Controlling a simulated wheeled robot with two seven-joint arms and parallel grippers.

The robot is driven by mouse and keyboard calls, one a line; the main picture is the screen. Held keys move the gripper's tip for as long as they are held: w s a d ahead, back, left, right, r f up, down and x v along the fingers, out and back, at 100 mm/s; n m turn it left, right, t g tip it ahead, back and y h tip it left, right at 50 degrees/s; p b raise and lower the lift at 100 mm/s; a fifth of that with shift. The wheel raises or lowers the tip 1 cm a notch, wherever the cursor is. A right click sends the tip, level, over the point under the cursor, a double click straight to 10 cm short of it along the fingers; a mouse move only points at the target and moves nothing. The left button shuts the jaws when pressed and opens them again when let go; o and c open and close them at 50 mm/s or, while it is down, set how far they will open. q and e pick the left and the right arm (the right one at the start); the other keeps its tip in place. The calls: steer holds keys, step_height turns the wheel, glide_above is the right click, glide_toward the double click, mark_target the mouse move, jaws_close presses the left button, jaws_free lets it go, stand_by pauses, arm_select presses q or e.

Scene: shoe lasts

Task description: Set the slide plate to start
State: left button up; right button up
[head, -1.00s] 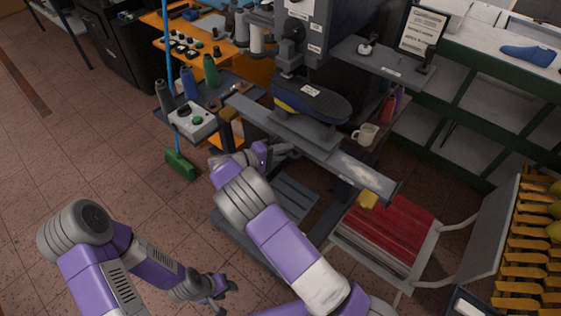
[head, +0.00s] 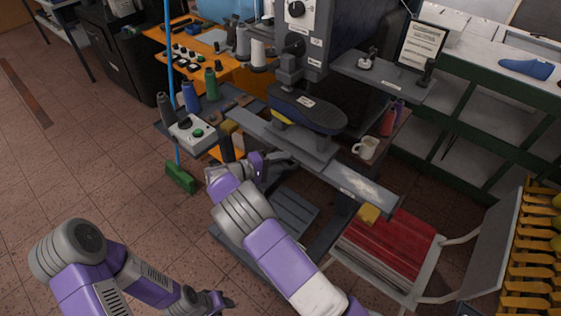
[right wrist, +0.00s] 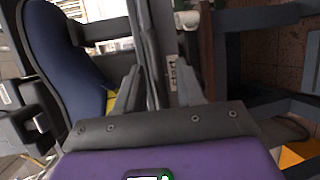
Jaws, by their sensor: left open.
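The slide plate (head: 335,180) is a long grey bar on the front of the machine, running from the control box down to the right. A dark blue shoe form (head: 308,112) with some yellow lies on its support above the plate. My right gripper (head: 288,160) is at the plate's near edge, below the shoe form. In the right wrist view its fingers (right wrist: 157,88) stand apart, with a dark edge between them; contact is unclear. A small label, seemingly "START" (right wrist: 172,74), shows beside the right finger. My left gripper (head: 222,301) is open and empty, low over the floor.
A control box (head: 192,131) with a green button and several spools stand left of the plate. A white mug (head: 366,148) is on the shelf at right. A green broom (head: 180,177) stands at left.

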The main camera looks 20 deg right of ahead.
steer(key=v, duration=0.7)
steer(key=shift+a+p, duration=0.25)
steer(key=shift+p, duration=0.05)
